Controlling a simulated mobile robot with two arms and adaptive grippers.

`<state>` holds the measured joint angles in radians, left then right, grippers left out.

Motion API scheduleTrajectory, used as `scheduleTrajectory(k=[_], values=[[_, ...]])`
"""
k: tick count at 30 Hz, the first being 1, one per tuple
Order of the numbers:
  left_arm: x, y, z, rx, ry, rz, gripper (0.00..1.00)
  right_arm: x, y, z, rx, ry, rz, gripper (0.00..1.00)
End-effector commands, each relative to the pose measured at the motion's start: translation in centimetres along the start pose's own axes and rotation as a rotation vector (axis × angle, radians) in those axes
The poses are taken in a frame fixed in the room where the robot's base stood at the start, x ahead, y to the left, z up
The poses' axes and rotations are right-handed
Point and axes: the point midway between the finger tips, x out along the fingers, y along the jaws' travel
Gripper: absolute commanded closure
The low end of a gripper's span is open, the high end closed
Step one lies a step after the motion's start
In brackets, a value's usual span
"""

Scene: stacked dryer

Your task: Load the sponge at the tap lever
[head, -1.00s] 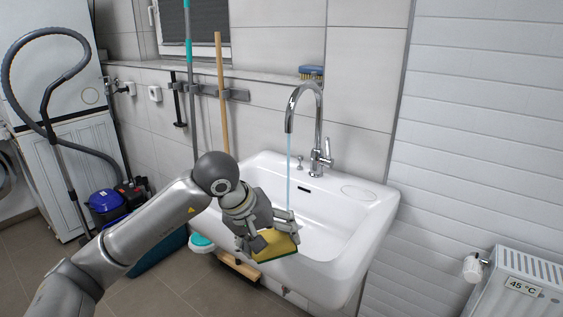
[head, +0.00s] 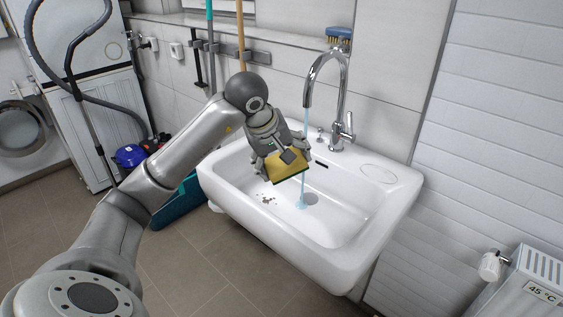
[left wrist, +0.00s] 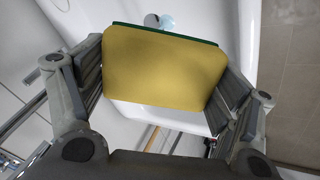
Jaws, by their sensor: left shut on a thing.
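My left gripper (head: 283,156) is shut on a yellow sponge (head: 287,170) with a green scouring side. It holds the sponge above the left part of the sink basin, just left of the falling water. The sponge (left wrist: 163,70) fills the middle of the left wrist view, between the two fingers. The chrome tap (head: 338,95) stands at the back of the sink, with its lever (head: 347,128) on the right side of its base. A thin blue water stream (head: 305,128) runs from the spout into the basin. My right gripper is not in view.
A blue-backed brush (head: 338,36) lies on the ledge behind the tap. A radiator (head: 530,285) stands at the lower right. Brown floor is free in front.

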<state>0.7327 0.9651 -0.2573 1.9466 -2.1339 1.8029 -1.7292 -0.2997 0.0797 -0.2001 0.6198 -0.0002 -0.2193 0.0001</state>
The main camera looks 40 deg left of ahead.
Motion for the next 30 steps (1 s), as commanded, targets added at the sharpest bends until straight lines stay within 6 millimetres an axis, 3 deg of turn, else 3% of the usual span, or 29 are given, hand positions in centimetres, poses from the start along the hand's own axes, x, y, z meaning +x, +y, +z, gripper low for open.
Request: scheduleTrajectory(k=[30], values=[[5.8, 3.0, -7.4, 0.002, -0.002, -0.001, 0.35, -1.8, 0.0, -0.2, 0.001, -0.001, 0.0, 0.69]])
